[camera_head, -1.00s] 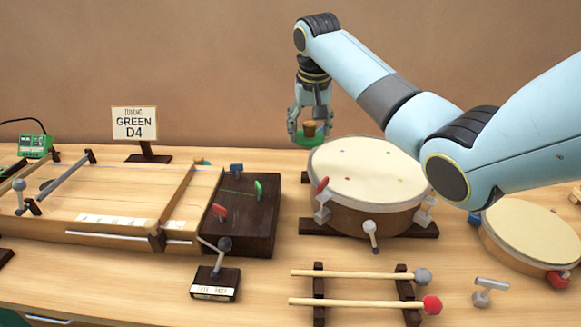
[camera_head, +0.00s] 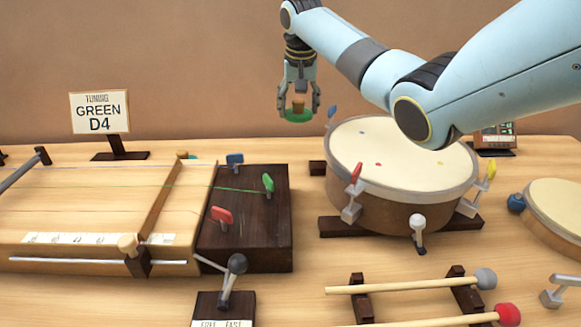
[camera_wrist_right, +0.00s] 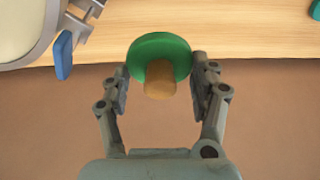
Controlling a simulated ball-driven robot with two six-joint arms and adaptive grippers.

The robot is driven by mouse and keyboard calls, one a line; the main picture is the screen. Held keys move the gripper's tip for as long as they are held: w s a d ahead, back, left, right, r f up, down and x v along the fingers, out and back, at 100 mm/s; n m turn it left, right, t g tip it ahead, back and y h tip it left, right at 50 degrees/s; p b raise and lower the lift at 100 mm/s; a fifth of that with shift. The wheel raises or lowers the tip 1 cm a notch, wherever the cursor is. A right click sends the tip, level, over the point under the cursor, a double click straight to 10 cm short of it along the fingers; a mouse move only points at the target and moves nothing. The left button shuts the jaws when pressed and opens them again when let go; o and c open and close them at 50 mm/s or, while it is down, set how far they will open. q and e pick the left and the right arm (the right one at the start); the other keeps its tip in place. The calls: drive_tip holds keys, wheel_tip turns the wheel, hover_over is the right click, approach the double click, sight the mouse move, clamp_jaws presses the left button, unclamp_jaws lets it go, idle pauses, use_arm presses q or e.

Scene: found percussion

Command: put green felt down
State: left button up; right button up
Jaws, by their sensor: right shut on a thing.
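The green felt is a round green disc (camera_head: 297,116) with a brown knob on top. My right gripper (camera_head: 299,103) is shut on it and holds it in the air, above the back of the table, left of the large drum. In the right wrist view the green felt (camera_wrist_right: 160,52) sits between the two fingers, with the brown knob (camera_wrist_right: 160,80) towards the palm. My left gripper is not in view.
A large drum (camera_head: 400,150) with coloured tuning keys stands right of the held felt. A stringed wooden board (camera_head: 90,210) with a dark block (camera_head: 262,225) lies at left. A "GREEN D4" sign (camera_head: 99,112) stands behind it. Mallets (camera_head: 400,284) lie in front on a rack.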

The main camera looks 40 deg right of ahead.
sight(298, 117)
drive_tip(key=x, duration=0.1)
drive_tip(key=b+x, duration=0.1)
drive_tip(key=shift+a+f, duration=0.15)
drive_tip(key=shift+f, duration=0.15)
wheel_tip(298, 117, down, 6)
drive_tip(key=shift+r+b, duration=0.2)
drive_tip(key=shift+b, duration=0.45)
wheel_tip(298, 117, down, 5)
drive_tip(key=shift+r+b, duration=0.2)
drive_tip(key=shift+b, duration=0.35)
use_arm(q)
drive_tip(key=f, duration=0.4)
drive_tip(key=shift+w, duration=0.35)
use_arm(e)
drive_tip(key=o, duration=1.1)
drive_tip(key=shift+o, duration=0.2)
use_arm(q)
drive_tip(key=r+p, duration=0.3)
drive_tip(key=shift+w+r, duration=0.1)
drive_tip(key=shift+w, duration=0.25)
use_arm(e)
drive_tip(key=v, duration=1.2)
drive_tip(key=shift+w+r, duration=0.1)
